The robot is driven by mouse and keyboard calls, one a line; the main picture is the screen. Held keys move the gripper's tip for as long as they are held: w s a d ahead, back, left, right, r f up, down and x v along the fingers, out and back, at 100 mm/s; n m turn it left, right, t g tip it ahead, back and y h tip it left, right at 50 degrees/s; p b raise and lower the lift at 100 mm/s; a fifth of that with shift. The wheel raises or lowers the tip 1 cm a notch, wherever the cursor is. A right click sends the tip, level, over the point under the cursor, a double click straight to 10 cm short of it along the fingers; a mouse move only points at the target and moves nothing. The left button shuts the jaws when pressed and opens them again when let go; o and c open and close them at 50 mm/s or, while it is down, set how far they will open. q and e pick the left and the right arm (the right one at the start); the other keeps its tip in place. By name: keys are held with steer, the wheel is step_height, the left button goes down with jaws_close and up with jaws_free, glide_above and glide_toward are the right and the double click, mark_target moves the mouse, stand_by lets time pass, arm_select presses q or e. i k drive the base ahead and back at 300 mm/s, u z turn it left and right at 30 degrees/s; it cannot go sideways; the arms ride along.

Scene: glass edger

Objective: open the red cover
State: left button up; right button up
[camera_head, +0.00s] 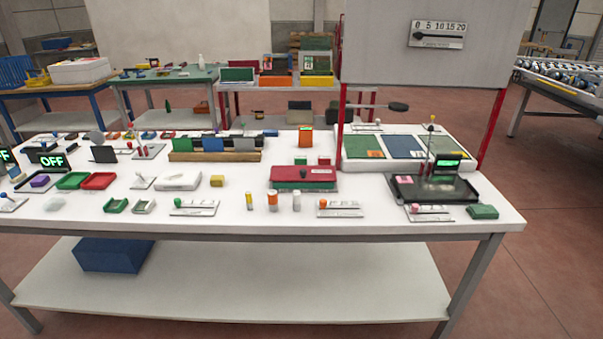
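The red cover (285,174) is a flat red lid lying on a green base (300,188) near the middle of the white table. It looks closed, so whatever is under it is hidden. A small dark knob and a pale label are on its top. Neither of my grippers shows in the head view.
Small bottles (272,201) and a white lever plate (340,209) stand in front of the cover. Behind it are an orange box (305,137) and a wooden rack (214,156). A black tray (470,192) is to the right.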

mark_target(278, 172)
steer(key=u, duration=0.3)
steer(key=i, duration=0.9)
steer(key=z, duration=0.4)
